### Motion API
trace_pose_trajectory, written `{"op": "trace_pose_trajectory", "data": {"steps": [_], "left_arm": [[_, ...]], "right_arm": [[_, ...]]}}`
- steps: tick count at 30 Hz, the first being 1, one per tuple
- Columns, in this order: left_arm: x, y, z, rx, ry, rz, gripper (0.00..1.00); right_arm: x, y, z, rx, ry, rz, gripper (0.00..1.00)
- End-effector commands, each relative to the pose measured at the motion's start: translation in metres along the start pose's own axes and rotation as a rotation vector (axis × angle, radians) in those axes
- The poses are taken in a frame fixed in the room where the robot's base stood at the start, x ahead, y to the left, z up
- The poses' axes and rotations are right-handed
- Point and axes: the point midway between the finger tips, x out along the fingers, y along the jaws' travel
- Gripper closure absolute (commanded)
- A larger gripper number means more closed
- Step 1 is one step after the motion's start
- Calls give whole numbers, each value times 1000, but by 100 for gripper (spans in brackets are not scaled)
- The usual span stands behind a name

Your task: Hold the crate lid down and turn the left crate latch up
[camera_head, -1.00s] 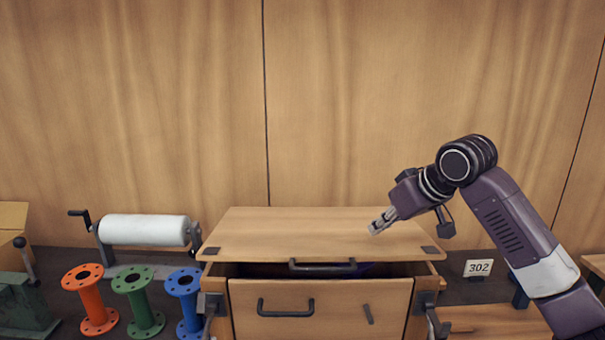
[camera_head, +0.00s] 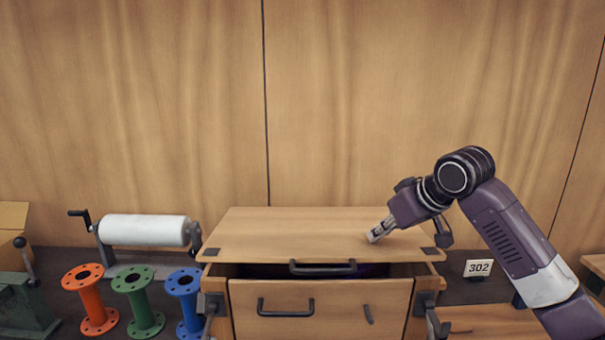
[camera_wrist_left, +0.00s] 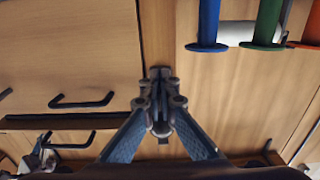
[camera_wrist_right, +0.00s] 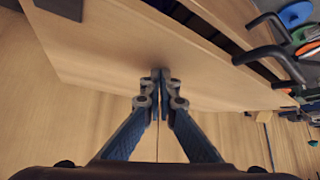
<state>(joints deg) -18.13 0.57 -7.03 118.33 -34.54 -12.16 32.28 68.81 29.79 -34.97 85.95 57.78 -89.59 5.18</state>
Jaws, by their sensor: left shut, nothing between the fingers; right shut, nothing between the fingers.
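The wooden crate lid (camera_head: 290,228) lies over the crate (camera_head: 320,325) with a dark gap under its front edge. The left crate latch (camera_head: 211,308) hangs at the crate's left front side, its lower part cut off by the picture edge. My right gripper (camera_head: 374,238) is shut and empty, its tips at the lid's top on the right; I cannot tell if they touch. It also shows over the lid in the right wrist view (camera_wrist_right: 160,75). My left gripper (camera_wrist_left: 159,75) is shut and empty near the crate's side; it is outside the head view.
Orange (camera_head: 91,300), green (camera_head: 139,302) and blue (camera_head: 187,300) flanged spools stand left of the crate. A white roll (camera_head: 145,230) on a stand is behind them. A sign reading 302 (camera_head: 478,268) stands right of the crate. A dark handle (camera_head: 322,267) sits on the lid's front.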

Motion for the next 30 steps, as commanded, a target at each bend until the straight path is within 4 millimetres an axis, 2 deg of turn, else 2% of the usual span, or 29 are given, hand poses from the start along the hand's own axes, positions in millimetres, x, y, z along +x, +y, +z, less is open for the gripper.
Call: {"op": "trace_pose_trajectory", "data": {"steps": [30], "left_arm": [[0, 0, 0, 0, 0, 0, 100]], "right_arm": [[25, 0, 22, 1, -5, 0, 100]]}}
